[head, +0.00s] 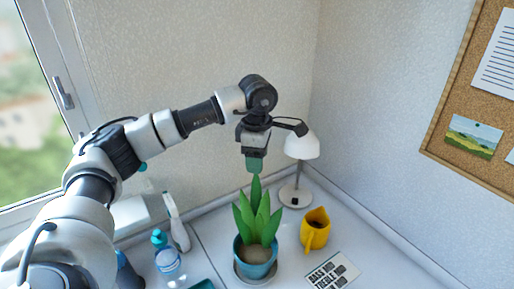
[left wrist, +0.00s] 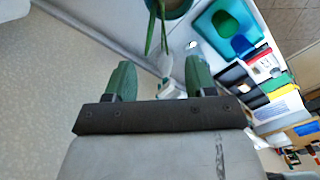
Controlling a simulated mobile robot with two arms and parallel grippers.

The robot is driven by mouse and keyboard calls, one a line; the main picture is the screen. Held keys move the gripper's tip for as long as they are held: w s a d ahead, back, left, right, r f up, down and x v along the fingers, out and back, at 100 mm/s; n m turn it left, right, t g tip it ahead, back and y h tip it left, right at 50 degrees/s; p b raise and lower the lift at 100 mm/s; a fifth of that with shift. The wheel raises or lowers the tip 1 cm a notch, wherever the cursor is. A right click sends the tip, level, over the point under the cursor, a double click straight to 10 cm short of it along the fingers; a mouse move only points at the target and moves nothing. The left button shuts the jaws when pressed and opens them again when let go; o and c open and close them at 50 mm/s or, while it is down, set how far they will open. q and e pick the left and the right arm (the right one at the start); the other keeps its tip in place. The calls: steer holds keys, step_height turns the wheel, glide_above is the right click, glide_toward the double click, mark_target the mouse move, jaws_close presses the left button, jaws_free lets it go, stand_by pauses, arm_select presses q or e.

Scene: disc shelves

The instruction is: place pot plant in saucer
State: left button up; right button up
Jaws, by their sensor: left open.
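The pot plant (head: 257,253), a teal pot with dry soil and upright pointed green leaves, stands upright on the white surface. A dark grey saucer rim (head: 239,277) shows under the pot, which appears to stand in it. My left gripper (head: 254,163) points down just above the tallest leaf, apart from the pot. In the left wrist view my left gripper (left wrist: 160,78) is open, its green fingertips spread with nothing held between them. Part of the pot plant (left wrist: 172,8) shows at that view's top edge. My right gripper is not in view.
A white lamp (head: 301,147) stands behind the plant, and a yellow jug (head: 315,229) stands to its right. A printed card (head: 332,272) lies at front right. A clear bottle (head: 169,263) and a spray bottle (head: 177,225) stand left. Walls close off the back.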

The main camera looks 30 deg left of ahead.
arm_select(q)
steer(key=shift+r+b, duration=0.6)
steer(key=shift+r, duration=2.2)
